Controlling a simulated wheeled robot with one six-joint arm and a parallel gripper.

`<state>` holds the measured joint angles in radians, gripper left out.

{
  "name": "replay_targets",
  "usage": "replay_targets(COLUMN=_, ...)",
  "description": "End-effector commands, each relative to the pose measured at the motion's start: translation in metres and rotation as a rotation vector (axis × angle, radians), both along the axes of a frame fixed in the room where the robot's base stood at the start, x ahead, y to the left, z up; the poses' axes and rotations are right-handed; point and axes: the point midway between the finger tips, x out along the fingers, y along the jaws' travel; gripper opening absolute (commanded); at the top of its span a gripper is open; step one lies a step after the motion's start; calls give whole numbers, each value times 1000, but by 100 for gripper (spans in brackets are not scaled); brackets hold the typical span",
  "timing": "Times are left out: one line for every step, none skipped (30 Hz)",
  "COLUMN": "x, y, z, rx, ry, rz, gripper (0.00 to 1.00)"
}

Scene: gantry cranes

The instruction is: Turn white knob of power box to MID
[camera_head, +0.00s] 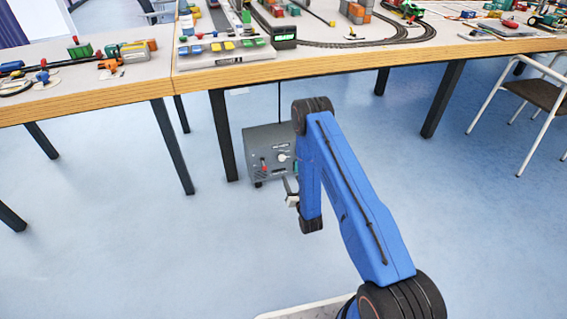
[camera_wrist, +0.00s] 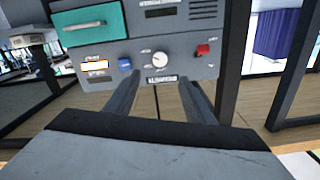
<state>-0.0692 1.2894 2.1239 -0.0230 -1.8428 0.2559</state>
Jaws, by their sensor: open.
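The grey power box (camera_head: 256,143) stands on the floor under the table. Its white knob (camera_head: 283,157) is on the front panel, beside a red switch (camera_head: 263,166). In the wrist view the white knob (camera_wrist: 160,59) sits between a blue switch (camera_wrist: 124,64) and the red switch (camera_wrist: 202,50); a teal panel (camera_wrist: 92,25) is at upper left. Its labels are too blurred to read, so I cannot tell its setting. My gripper (camera_wrist: 160,80) is open and empty, its two fingers pointing at the panel on either side of the knob's line. In the head view my gripper (camera_head: 291,190) is just in front of the box; contact is not visible.
The wooden table (camera_head: 330,63) overhangs the box and carries model trains, tracks and small toys. A dark table leg (camera_head: 223,135) stands close left of the box, and another (camera_head: 443,98) is farther right. A chair (camera_head: 535,95) is at right. The blue floor in front is clear.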

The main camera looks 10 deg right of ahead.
Motion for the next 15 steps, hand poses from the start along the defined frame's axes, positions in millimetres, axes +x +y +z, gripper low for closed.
replay_targets(x=10, y=1, z=1, rx=0, ry=-4, rz=0, gripper=49)
replay_targets(x=15, y=1, z=1, rx=0, ry=-3, rz=0, gripper=49)
replay_targets(x=22, y=2, z=1, rx=0, ry=-3, rz=0, gripper=49)
replay_targets(x=28, y=3, z=1, rx=0, ry=-4, rz=0, gripper=49)
replay_targets(x=33, y=3, z=1, rx=0, ry=-3, rz=0, gripper=49)
replay_targets(x=40, y=4, z=1, rx=0, ry=-3, rz=0, gripper=49)
replay_targets(x=46, y=4, z=1, rx=0, ry=-3, rz=0, gripper=49)
replay_targets(x=51, y=5, z=1, rx=0, ry=-3, rz=0, gripper=49)
replay_targets(x=58, y=5, z=1, rx=0, ry=-3, rz=0, gripper=49)
replay_targets(x=63, y=6, z=1, rx=0, ry=-3, rz=0, gripper=49)
replay_targets(x=68, y=6, z=1, rx=0, ry=-3, rz=0, gripper=49)
replay_targets(x=75, y=7, z=1, rx=0, ry=-3, rz=0, gripper=49)
replay_targets(x=81, y=7, z=1, rx=0, ry=-2, rz=0, gripper=49)
replay_targets(x=86, y=8, z=1, rx=0, ry=-3, rz=0, gripper=49)
replay_targets(x=93, y=9, z=1, rx=0, ry=-2, rz=0, gripper=49)
